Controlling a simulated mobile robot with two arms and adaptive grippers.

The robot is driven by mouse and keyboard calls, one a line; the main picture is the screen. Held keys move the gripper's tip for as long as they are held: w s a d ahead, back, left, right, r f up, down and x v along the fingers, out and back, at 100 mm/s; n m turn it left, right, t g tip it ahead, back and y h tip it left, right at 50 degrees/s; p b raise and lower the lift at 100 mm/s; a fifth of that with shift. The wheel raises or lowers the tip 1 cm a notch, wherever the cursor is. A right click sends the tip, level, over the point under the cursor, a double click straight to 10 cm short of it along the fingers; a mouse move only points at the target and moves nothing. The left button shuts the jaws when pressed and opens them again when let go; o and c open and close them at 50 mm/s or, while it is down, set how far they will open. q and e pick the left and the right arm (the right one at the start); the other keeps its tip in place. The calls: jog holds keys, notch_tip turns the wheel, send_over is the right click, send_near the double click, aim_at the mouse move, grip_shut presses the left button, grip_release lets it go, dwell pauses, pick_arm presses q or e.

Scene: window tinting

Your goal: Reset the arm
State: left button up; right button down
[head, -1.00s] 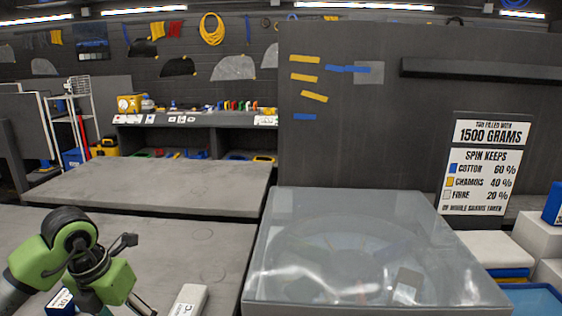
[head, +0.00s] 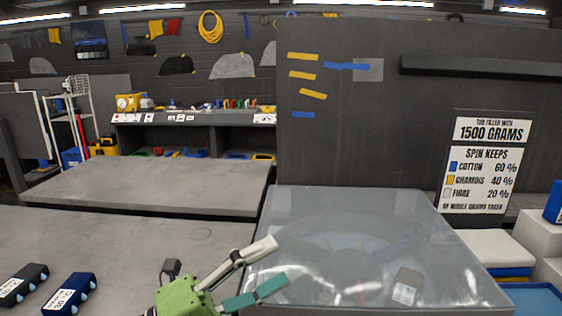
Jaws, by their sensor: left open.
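My left gripper (head: 262,268) is low in the middle of the head view. Its green body shows with two fingers, one pale and one teal, spread apart and pointing right. The fingers are over or in front of the left front edge of the clear-lidded tub (head: 350,215); I cannot tell whether they touch it. No object shows between the fingers. My right gripper is out of view.
A black block (head: 22,284) and a dark blue block (head: 70,294) with droplet marks lie on the grey table (head: 120,240) at the left. A spin sign (head: 486,165) stands behind the tub. White and blue folded cloths (head: 497,250) lie at the right.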

pick_arm(q)
jog(key=w+a+f+n+t+y, duration=0.25)
jog(key=a+n+t+y, duration=0.4)
jog(key=n, duration=0.45)
jog(key=w+a+f+n+t+y, duration=0.2)
jog(key=w+a+n+t+y, duration=0.3)
jog(key=a+n+y, duration=0.4)
jog(key=s+a+f+n+g+y, duration=0.3)
jog(key=f+n, duration=0.1)
jog(key=f, duration=0.4)
jog(key=s+a+f+n+g+y, duration=0.25)
jog(key=f+n, duration=0.25)
jog(key=f, duration=0.3)
jog(key=s+d+f+n+g+h, duration=0.1)
jog(key=s+f+g, duration=0.5)
jog(key=s+f, duration=0.45)
jog(key=s+d+f+n+g+h, duration=0.15)
jog(key=s+f+g, duration=0.5)
jog(key=s, duration=0.65)
notch_tip(320, 180, down, 27)
jog(key=s, duration=0.2)
jog(key=s+a+f+g, duration=0.1)
jog(key=s+a+f, duration=0.2)
jog(key=s+f, duration=1.3)
jog(key=shift+s+f+m+y, duration=0.15)
jog(key=shift+s+m+y, duration=0.2)
jog(key=shift+s, duration=0.05)
jog(key=shift+g, duration=0.25)
